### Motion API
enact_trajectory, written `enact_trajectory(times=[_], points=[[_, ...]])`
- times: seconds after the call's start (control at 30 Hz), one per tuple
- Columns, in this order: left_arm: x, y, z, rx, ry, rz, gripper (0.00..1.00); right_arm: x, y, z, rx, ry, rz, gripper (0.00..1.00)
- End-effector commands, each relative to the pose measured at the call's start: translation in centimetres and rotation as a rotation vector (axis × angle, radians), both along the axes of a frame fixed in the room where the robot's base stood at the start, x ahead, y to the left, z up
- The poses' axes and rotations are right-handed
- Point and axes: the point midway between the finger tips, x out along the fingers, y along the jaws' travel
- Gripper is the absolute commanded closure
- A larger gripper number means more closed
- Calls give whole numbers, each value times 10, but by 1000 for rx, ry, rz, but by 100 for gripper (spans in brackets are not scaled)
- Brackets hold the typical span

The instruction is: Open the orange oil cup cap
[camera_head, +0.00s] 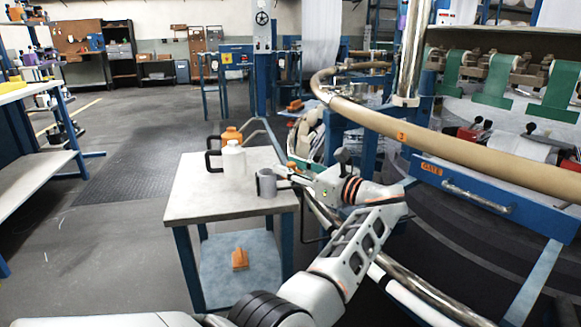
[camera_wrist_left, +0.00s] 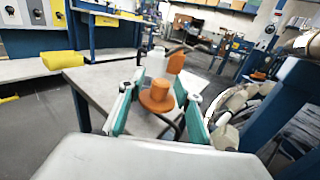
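The orange oil cup (camera_head: 232,136) stands on the small grey table, partly hidden behind a white jug (camera_head: 233,168). In the left wrist view an orange oil cup (camera_wrist_left: 176,62) shows beyond my fingers. A small orange spot shows at the gripper in the head view. My right gripper is not in view.
The small table (camera_head: 200,208) has a lower shelf with an orange block (camera_head: 239,259) on it. The blue loom frame and its curved tan rail (camera_head: 450,145) stand close on the right. Open floor lies left of the table.

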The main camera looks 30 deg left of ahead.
Motion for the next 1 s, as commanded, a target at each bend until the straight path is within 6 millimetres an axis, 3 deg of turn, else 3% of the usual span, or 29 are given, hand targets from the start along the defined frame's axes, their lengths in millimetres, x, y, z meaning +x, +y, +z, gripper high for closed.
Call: enact_trajectory(times=[0.5, 1.0], points=[[-7, -66, 0, 0, 0, -1, 66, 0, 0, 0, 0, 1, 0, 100], [-8, -74, 0, 0, -1, 0, 66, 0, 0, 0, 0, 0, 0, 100]])
